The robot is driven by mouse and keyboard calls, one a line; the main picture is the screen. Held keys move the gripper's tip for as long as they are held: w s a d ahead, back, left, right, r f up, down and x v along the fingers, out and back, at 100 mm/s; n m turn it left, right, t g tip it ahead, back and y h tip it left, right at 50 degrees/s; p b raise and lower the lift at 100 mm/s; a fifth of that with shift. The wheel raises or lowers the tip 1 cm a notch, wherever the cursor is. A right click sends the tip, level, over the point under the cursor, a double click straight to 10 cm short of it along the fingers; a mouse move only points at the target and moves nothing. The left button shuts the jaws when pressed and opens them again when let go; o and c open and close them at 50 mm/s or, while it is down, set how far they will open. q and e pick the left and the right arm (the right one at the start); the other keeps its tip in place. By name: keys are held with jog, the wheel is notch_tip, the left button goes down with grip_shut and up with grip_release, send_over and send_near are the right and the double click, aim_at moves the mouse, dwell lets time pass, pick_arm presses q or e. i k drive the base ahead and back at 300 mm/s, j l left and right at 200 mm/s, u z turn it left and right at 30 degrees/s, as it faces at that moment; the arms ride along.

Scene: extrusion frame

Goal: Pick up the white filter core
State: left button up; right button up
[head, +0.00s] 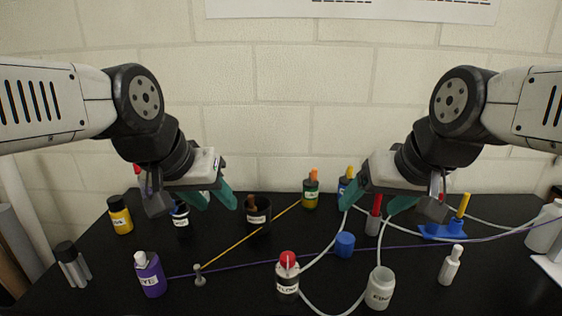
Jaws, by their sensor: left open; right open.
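A small white piece with a narrow top (451,264) stands upright at the right front of the black table; it looks like the white filter core, but I cannot read any label on it. My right gripper (367,209) is open and empty, up and to the left of it, with its teal fingers pointing down. My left gripper (219,206) is open and empty above the left middle of the table, far from the white piece. Nothing hides the white piece.
A white labelled cup (379,287), a red-capped bottle (287,275) and a blue cap (344,244) stand at the front middle. A purple bottle (150,275) stands at left. A blue holder (443,230) stands behind the white piece. Cords cross the table.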

aim_at(451, 266)
jog(key=z, duration=1.5)
jog(key=l+u, duration=0.3)
jog(key=l, duration=0.2)
